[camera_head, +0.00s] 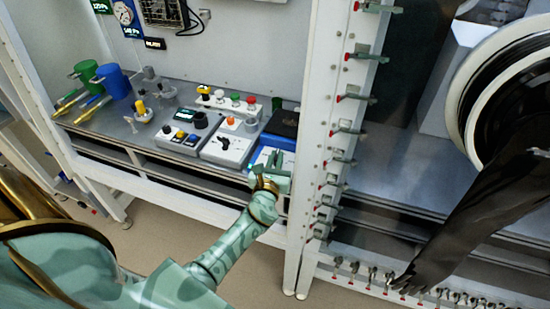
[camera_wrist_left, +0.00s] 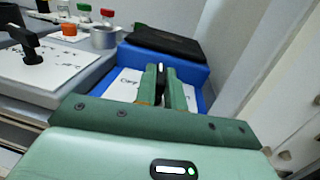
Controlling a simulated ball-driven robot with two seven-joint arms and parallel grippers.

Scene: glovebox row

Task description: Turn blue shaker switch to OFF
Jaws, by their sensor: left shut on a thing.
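The blue shaker (camera_head: 277,142) stands at the right end of the bench, and its blue housing with a white top panel (camera_wrist_left: 126,83) fills the middle of the left wrist view. Its black switch knob (camera_wrist_left: 160,72) with a white mark sits between the fingers of my left gripper (camera_head: 272,175). The fingers (camera_wrist_left: 164,92) are shut on the knob and hide its lower part. The white mark points away from the wrist. Small lettering that looks like OFF shows left of the knob; lettering on the right is partly hidden. My right gripper is not in view.
A white box with a black knob (camera_head: 224,143) stands close to the left of the shaker. A dark flat pad (camera_wrist_left: 163,40) lies on the shaker's back part. A white post with clamps (camera_head: 338,130) rises just right. A black glove (camera_head: 480,215) hangs further right.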

